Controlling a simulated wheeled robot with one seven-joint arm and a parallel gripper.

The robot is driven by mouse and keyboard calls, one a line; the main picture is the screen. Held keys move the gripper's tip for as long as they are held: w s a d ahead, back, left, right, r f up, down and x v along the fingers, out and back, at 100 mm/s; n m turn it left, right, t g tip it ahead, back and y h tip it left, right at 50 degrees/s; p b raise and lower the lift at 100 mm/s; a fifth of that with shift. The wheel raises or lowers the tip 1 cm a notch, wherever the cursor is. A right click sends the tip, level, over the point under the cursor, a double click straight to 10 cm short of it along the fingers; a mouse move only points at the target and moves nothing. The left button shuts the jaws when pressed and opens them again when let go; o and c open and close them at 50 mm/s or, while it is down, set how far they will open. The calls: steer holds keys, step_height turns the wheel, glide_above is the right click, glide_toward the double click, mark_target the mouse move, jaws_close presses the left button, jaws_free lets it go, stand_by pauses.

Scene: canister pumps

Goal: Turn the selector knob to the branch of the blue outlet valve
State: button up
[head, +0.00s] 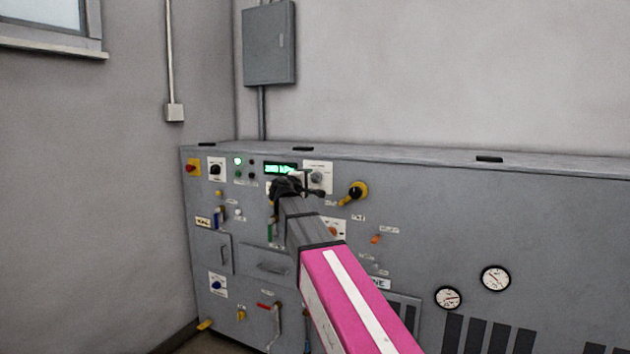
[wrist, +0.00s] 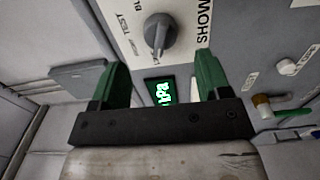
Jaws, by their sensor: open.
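A grey knob (wrist: 160,33) on a white plate (wrist: 187,14) sits beyond my fingertips in the wrist view. Its grip ridge points down toward the display. The plate reads "TEST" and "SHOW", with other lettering cut off. The head view shows what looks like this knob (head: 316,177) right of the display. My gripper (wrist: 163,68) has green fingers, open and apart; the knob lies ahead of the gap, with no contact visible. My gripper (head: 300,187) partly covers the panel in the head view. A blue handle (head: 217,217) and a blue knob (head: 217,286) show at left; their labels are unreadable.
The green-lit display (wrist: 160,92) is close to the knob's plate. A yellow-and-black knob (head: 355,192) projects to its right. A red-and-yellow switch (head: 193,168) sits at the panel's left edge. My arm hides part of the panel's middle.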

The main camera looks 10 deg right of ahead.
mark_target(313, 179)
steer(key=x, duration=0.6)
steer(key=c, duration=0.9)
